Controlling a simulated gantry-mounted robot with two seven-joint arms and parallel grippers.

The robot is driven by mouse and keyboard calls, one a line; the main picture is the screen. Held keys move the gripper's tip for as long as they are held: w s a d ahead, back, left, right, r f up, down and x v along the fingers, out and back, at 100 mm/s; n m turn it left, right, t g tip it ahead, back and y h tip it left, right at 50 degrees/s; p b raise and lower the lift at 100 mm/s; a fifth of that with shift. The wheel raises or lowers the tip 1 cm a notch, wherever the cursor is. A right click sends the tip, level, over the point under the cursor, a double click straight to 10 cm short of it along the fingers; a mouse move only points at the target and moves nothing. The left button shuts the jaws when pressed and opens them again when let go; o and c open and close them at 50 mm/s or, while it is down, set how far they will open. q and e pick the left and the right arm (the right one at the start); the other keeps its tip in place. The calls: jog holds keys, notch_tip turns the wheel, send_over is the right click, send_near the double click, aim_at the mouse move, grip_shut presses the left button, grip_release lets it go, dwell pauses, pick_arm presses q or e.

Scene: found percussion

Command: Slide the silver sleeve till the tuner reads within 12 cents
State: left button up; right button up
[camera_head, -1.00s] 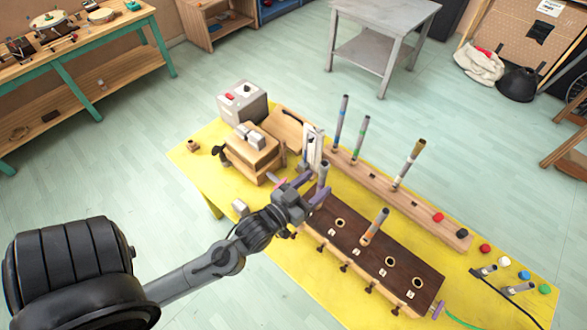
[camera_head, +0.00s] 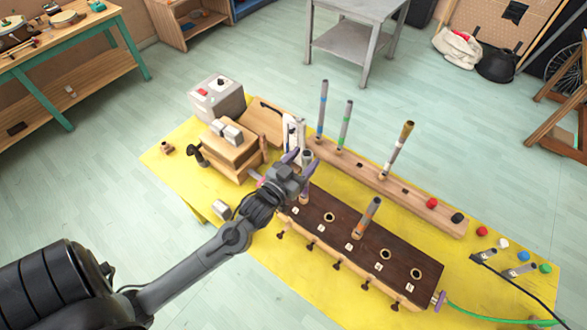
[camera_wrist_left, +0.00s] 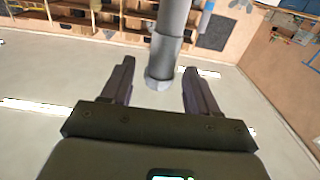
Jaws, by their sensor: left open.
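A grey metal tube with a silver sleeve (camera_head: 307,158) stands at the left end of the dark wooden block (camera_head: 327,235). My left gripper (camera_head: 302,165) is at this tube, its purple-tipped fingers open on either side near the sleeve. In the left wrist view, the tube with its wider sleeve (camera_wrist_left: 165,55) rises between and beyond the open fingers (camera_wrist_left: 161,88), with a gap on each side. I cannot tell which device is the tuner, and no reading is legible. My right gripper is not in view.
A second tube (camera_head: 367,215) stands in the block among empty holes. Behind it, a wooden rail (camera_head: 350,165) holds several upright tubes. A grey box (camera_head: 217,98) and a wooden stand (camera_head: 232,152) are at the left. Coloured caps lie on the yellow table (camera_head: 185,180) at the right.

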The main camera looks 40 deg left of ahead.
aim_at(310, 153)
pick_arm(q)
jog(key=shift+w+a, duration=0.15)
jog(key=shift+w, duration=0.8)
jog(key=shift+w+a, duration=0.15)
jog(key=shift+w, duration=0.8)
jog(key=shift+c, duration=0.4)
jog(key=c, duration=0.9)
jog(key=shift+c, duration=0.2)
jog(key=shift+f, duration=0.3)
jog(key=shift+f+b, duration=0.3)
jog(key=shift+f, duration=0.35)
jog(key=o, duration=1.1)
